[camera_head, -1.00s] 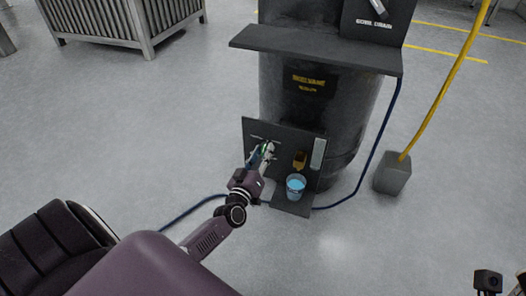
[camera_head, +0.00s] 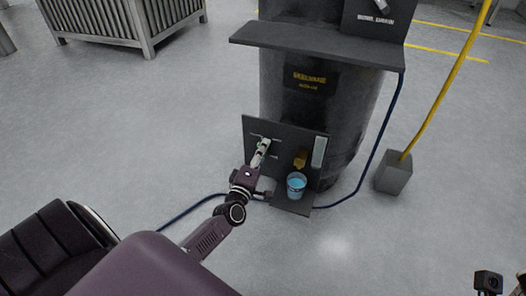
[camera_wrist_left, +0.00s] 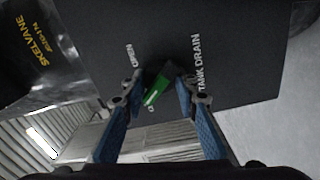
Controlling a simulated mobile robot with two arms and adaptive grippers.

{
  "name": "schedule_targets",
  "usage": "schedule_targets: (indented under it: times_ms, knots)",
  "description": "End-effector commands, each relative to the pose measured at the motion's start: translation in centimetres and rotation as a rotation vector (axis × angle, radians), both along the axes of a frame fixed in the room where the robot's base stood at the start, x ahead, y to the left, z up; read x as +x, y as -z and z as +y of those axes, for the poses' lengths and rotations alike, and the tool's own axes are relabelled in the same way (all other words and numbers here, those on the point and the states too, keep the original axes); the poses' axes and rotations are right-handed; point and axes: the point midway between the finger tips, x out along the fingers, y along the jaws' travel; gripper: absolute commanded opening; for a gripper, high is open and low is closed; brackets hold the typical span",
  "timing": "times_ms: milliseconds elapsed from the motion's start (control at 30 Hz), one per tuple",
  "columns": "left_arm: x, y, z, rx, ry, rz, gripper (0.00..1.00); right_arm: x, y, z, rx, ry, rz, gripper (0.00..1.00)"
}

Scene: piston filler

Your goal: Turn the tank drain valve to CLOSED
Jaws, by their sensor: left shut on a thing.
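The tank drain valve's green handle (camera_wrist_left: 156,90) stands out from a dark panel (camera_wrist_left: 225,40), its free end slanting down-left from a dark hub. The lettering by that end is mostly hidden behind the handle; only a "C" shows. "OPEN" and "TANK DRAIN" are readable. My left gripper (camera_wrist_left: 158,88) has its two fingers either side of the handle and is shut on it. In the head view, my left gripper (camera_head: 263,149) is at the left part of the small panel (camera_head: 300,136), with a little green visible between its fingers. My right gripper's fingers are not visible.
A dark tank (camera_head: 285,110) with a wide ledge (camera_head: 320,47) is behind. A blue hose (camera_head: 383,140) and grey block (camera_head: 394,172) are right.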

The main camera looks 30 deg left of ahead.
Motion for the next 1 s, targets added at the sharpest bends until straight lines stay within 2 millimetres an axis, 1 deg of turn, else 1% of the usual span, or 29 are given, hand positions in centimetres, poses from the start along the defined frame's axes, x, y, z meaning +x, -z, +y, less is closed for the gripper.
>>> schedule_targets:
  times_ms: [300, 767, 800, 933, 1000]
  knots:
    - [-0.08, 0.17, -0.02, -0.09, 0.0, -0.018, 0.04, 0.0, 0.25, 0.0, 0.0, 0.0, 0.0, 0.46]
    - [-0.09, 0.18, -0.01, -0.104, -0.001, -0.022, 0.04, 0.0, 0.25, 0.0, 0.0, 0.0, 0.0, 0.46]
    - [-0.09, 0.18, -0.01, -0.104, -0.001, -0.022, 0.3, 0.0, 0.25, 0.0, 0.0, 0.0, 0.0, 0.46]
    - [-0.07, 0.15, -0.01, -0.103, -0.001, -0.022, 0.44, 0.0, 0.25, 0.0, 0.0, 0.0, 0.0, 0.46]
    - [-0.06, 0.13, 0.0, -0.102, 0.0, -0.022, 0.46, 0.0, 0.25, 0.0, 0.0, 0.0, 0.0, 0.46]
